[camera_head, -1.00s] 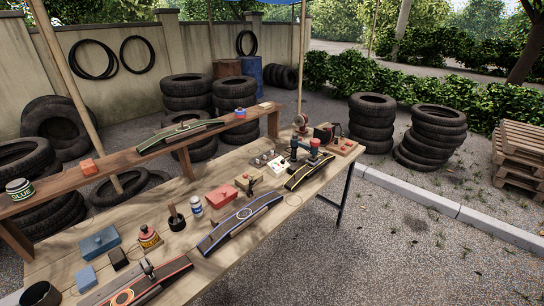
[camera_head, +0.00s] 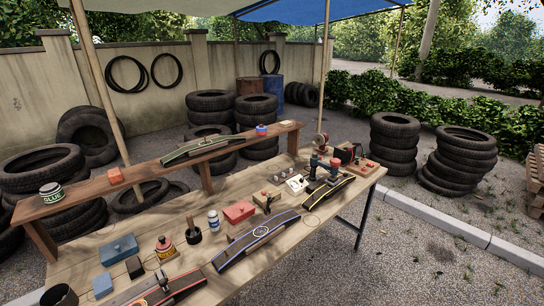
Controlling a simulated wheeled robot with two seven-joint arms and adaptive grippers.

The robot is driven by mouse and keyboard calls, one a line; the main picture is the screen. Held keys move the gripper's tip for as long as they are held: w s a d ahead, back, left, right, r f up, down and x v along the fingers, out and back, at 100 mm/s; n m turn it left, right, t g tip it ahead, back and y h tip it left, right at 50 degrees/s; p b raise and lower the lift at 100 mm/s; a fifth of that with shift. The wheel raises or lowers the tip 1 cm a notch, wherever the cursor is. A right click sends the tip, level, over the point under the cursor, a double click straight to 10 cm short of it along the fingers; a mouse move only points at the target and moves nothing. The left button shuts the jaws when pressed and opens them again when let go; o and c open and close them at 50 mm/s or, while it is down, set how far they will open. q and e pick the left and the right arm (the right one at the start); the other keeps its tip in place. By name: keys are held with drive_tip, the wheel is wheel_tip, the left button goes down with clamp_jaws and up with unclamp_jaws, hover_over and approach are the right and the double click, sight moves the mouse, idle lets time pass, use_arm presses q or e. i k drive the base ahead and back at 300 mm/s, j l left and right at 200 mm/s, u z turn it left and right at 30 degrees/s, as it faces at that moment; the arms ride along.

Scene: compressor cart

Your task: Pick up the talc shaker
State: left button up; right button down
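A small white bottle with a blue band (camera_head: 213,220) stands upright on the wooden workbench (camera_head: 235,280), near its middle; it looks like the talc shaker, but its label is too small to read. A black-based tool with an upright wooden handle (camera_head: 192,232) stands just to its left. A red box (camera_head: 239,211) lies just to its right. Neither of my grippers is in view, and nothing is touching the bottle.
A raised plank shelf (camera_head: 140,185) behind holds a glue tin (camera_head: 51,193). Stacked tyres (camera_head: 394,145) stand beyond; open gravel lies right.

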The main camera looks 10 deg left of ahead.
sight(212, 215)
drive_tip(key=i+l+u, duration=0.15)
drive_tip(key=l+u, duration=0.2)
drive_tip(key=l, duration=0.25)
drive_tip(key=l+u, duration=0.4)
drive_tip(key=l, duration=0.25)
drive_tip(key=l+u, duration=0.35)
drive_tip(key=l, duration=0.3)
